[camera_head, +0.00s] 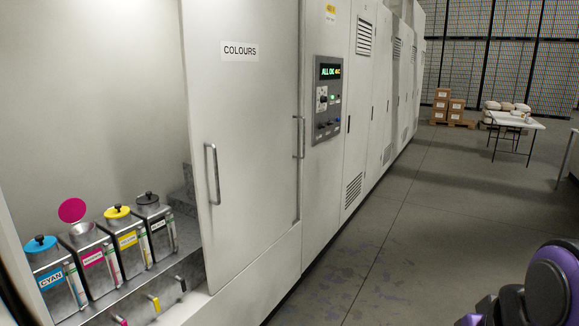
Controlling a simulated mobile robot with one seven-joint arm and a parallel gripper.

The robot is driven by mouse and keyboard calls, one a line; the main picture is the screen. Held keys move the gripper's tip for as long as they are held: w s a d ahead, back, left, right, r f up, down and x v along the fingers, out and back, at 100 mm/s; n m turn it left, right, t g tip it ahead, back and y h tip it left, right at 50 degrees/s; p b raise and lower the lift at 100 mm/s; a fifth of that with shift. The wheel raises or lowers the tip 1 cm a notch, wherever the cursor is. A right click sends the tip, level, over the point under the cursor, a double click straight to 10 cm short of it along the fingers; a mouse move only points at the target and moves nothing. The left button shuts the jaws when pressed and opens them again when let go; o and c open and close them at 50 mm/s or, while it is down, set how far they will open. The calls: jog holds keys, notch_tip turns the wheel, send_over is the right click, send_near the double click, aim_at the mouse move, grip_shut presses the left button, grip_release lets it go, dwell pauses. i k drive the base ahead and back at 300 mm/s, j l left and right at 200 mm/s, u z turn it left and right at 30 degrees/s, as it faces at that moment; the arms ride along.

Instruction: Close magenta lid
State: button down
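The magenta lid (72,210) is a round disc that stands tilted up, open, behind the neck of the magenta container (95,262). The container is a metal canister with a magenta label, and its round neck (82,230) shows uncovered. It stands between the cyan container (55,285) on the left and the yellow container (127,245) on the right. My gripper is not in view. A purple and black part of my arm shows at the lower right, far from the containers.
A black container (157,230) stands at the right of the row; cyan, yellow and black lids are down. Several coloured handles (153,303) stick out below. The cabinet door (245,160) marked COLOURS stands right of the opening. The floor (400,240) to the right is clear.

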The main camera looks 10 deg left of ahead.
aim_at(71, 210)
jog(key=i+u, duration=0.4)
jog(key=i+l+u, duration=0.35)
jog(key=i+j+u, duration=0.1)
jog(key=i+u, duration=0.8)
jog(key=u, duration=0.15)
